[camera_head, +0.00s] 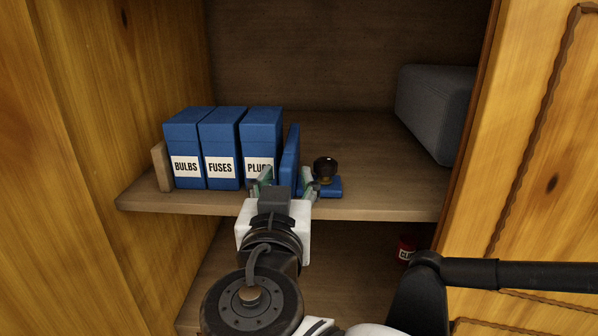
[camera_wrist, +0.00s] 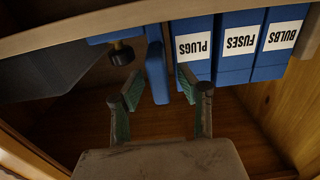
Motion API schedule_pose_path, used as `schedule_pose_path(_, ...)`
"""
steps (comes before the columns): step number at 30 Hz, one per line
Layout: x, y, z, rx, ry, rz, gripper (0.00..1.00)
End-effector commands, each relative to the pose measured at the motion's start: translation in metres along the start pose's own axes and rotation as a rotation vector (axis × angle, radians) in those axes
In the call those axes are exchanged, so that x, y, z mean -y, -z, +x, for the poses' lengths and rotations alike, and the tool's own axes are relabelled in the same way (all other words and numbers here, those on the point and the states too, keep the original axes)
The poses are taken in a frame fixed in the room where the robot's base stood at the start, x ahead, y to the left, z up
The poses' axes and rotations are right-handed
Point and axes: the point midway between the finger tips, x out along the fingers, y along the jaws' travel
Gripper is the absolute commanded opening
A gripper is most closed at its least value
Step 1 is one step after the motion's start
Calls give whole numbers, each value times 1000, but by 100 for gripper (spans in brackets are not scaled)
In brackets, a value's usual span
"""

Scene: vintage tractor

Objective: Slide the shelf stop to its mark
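The shelf stop (camera_head: 290,160) is a blue upright plate on a flat blue foot with a dark round knob (camera_head: 325,168). It stands on the wooden shelf (camera_head: 370,206), just right of the PLUGS box (camera_head: 261,135). It also shows inverted in the wrist view (camera_wrist: 157,72). My gripper (camera_head: 287,182) is at the shelf's front edge. Its fingers (camera_wrist: 158,84) are open on either side of the plate, with gaps visible on both sides in the wrist view. I cannot make out a mark on the shelf.
Blue FUSES (camera_head: 219,140) and BULBS (camera_head: 183,140) boxes stand left of PLUGS, against a wooden end block (camera_head: 161,167). A grey box (camera_head: 437,108) sits at the shelf's right. A red can (camera_head: 406,250) stands on the lower shelf. Shelf right of the knob is clear.

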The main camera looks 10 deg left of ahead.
Motion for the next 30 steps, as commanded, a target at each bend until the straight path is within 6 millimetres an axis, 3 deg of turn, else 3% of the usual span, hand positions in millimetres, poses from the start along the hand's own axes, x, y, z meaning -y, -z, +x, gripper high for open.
schedule_pose_path(13, 0, 0, 7, 0, 1, 0, 35)
schedule_pose_path(21, 0, 0, 7, 0, 1, 0, 0)
schedule_pose_path(30, 1, 0, 7, 0, 1, 0, 0)
